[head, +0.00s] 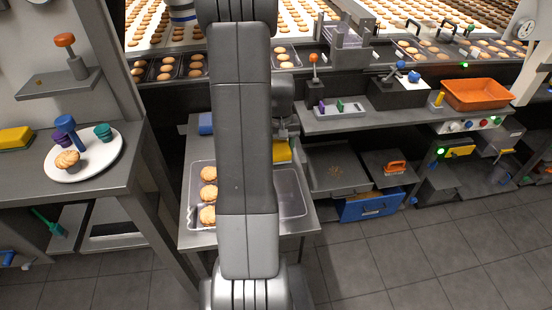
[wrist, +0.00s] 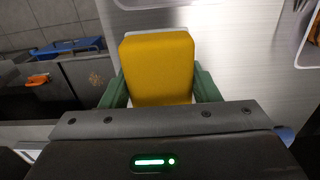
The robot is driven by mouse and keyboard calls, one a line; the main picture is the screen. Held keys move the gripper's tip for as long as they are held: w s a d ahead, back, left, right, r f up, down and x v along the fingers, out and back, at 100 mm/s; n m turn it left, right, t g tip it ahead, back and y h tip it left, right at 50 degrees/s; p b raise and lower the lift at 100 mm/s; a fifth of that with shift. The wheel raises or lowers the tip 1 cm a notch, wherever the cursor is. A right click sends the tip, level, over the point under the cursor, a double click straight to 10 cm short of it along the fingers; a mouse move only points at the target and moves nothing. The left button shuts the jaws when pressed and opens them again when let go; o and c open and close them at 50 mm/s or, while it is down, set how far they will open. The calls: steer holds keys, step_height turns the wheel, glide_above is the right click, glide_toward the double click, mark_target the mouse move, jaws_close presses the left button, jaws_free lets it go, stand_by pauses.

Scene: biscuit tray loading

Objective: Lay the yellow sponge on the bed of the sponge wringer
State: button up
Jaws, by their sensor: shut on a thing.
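My gripper (wrist: 158,90) is shut on the yellow sponge (wrist: 158,62), with a green finger on each side of it in the wrist view. In the head view the sponge (head: 282,152) shows just right of my arm, over the grey metal cart top; my arm hides much of the gripper. I cannot tell for certain which thing is the sponge wringer. A low grey unit with an orange handle (head: 395,167) stands right of the cart.
A clear tray (head: 292,190) with several biscuits lies on the cart, partly behind my arm. A blue crate (head: 368,206) sits below the orange-handled unit. A white plate (head: 98,160) with a muffin is on the left counter, near another yellow block (head: 15,138).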

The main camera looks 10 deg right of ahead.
steer(key=shift+f, duration=1.85)
steer(key=shift+f, duration=0.25)
steer(key=o, duration=1)
steer(key=shift+r, duration=0.1)
